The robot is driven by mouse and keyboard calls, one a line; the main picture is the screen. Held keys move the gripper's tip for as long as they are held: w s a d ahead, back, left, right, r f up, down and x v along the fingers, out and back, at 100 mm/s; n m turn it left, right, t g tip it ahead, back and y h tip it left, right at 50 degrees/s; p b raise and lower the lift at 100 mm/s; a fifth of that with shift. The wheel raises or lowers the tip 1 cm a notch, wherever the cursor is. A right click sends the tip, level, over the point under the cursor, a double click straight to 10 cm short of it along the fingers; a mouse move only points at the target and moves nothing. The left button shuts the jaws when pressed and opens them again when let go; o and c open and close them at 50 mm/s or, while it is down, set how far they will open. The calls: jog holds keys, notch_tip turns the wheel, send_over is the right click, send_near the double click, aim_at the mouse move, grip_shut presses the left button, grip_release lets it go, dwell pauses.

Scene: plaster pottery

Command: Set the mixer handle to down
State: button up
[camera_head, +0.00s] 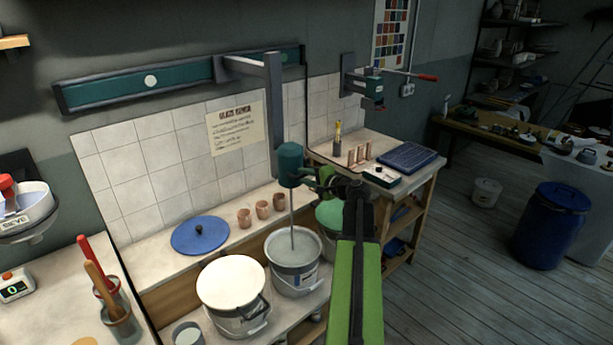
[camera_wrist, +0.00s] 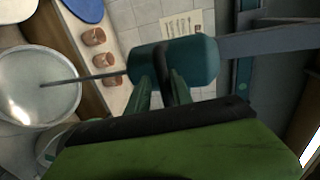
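The mixer's teal motor head (camera_head: 290,163) hangs from a grey arm on a teal wall rail. Its thin shaft (camera_head: 292,222) reaches down into a white bucket of grey liquid (camera_head: 292,262). In the wrist view the teal motor head (camera_wrist: 196,62) lies sideways, with a black loop-like handle (camera_wrist: 162,62) on it. My green gripper (camera_head: 318,182) is at the right side of the motor head. In the wrist view my gripper (camera_wrist: 160,90) has its two fingers apart, reaching the head on either side of the handle. Contact with the handle cannot be told.
A second bucket with a cream top (camera_head: 231,281) stands left of the mixing bucket. Behind are several copper-coloured cups (camera_head: 263,210) and a blue lid (camera_head: 200,235). A workbench (camera_head: 375,150) stands to the right. The floor farther right has open room.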

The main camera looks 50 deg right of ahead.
jog(key=shift+o, duration=0.7)
jog(key=shift+r, duration=0.1)
jog(key=shift+s, duration=0.25)
jog(key=p+v, duration=0.3)
jog(key=v, duration=1.4)
jog(key=shift+p, duration=0.4)
jog(key=shift+w+a, duration=0.15)
